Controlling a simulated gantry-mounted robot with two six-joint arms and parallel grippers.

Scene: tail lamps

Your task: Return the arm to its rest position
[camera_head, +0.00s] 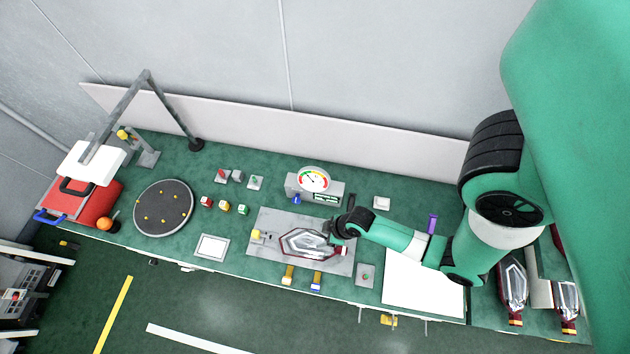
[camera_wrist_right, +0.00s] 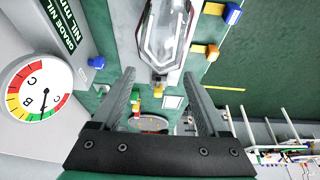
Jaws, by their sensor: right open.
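My right arm (camera_head: 390,235) reaches in from the right over the green bench. Its gripper (camera_head: 336,230) is at the right end of a tail lamp (camera_head: 303,243) that lies on a grey fixture plate (camera_head: 268,222). In the right wrist view the gripper (camera_wrist_right: 159,76) is open, with nothing between its two fingers. The lamp (camera_wrist_right: 165,35) shows at the top, beyond the fingertips and outside the jaws. The gap between gripper and lamp is hard to judge. My left gripper is not in view.
A round gauge (camera_head: 314,179) stands behind the plate, close to the gripper. A white panel (camera_head: 424,283) lies under my right arm. A dark turntable (camera_head: 163,208) and small coloured buttons (camera_head: 225,207) are at left.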

